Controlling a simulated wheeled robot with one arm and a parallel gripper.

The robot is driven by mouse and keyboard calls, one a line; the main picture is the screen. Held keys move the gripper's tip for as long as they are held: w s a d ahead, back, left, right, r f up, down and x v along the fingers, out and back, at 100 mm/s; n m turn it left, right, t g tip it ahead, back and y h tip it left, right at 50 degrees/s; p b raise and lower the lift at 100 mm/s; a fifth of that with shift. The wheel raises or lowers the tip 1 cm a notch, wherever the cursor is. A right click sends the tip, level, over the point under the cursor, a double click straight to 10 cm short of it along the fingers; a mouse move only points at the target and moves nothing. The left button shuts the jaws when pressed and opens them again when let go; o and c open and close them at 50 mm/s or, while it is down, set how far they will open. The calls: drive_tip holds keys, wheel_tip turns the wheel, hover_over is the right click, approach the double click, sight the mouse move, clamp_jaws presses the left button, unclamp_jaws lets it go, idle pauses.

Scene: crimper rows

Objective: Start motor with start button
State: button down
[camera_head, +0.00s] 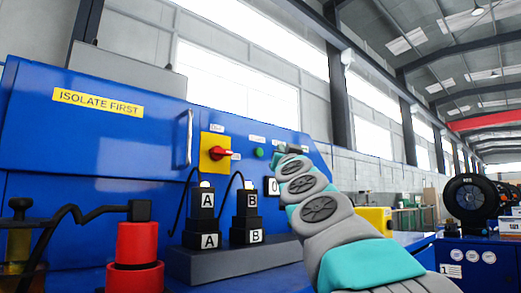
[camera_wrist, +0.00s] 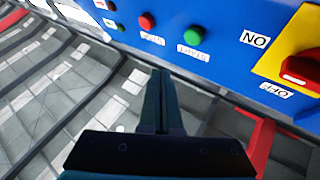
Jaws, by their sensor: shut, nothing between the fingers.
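The green button (camera_head: 259,153) is on the blue machine panel, right of the red rotary switch (camera_head: 221,153) on its yellow plate. In the wrist view, the panel appears upside down. It shows the green button (camera_wrist: 193,36), a red button (camera_wrist: 147,21) to its left, and the rotary switch (camera_wrist: 303,68) at the right edge. My gripper (camera_wrist: 161,72) is shut and empty. Its tips point toward the panel, just below the two buttons in that picture, and look apart from it. In the head view, my gripper (camera_head: 290,149) is right of the green button, and its fingers are hard to make out.
Black connector blocks (camera_head: 202,215) marked A and B, with black cables, stand on a dark grey base (camera_head: 240,262) below the panel. A red cylinder (camera_head: 136,245) stands at the front left. A silver handle (camera_head: 188,138) sticks out left of the switch.

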sight(263, 150)
drive_tip(key=shift+w+a+p, duration=1)
drive_tip(key=shift+w+a, duration=0.8)
drive_tip(key=shift+a, duration=0.05)
idle(0.6)
drive_tip(key=shift+w+a, duration=0.25)
drive_tip(key=shift+w, duration=0.05)
drive_tip(key=shift+w+a+p, duration=0.3)
drive_tip(key=shift+w+a, duration=0.1)
idle(0.9)
drive_tip(key=shift+s+d, duration=0.1)
idle(0.4)
drive_tip(key=shift+s+d+b, duration=0.45)
drive_tip(key=shift+s+d, duration=0.1)
drive_tip(key=shift+s, duration=0.05)
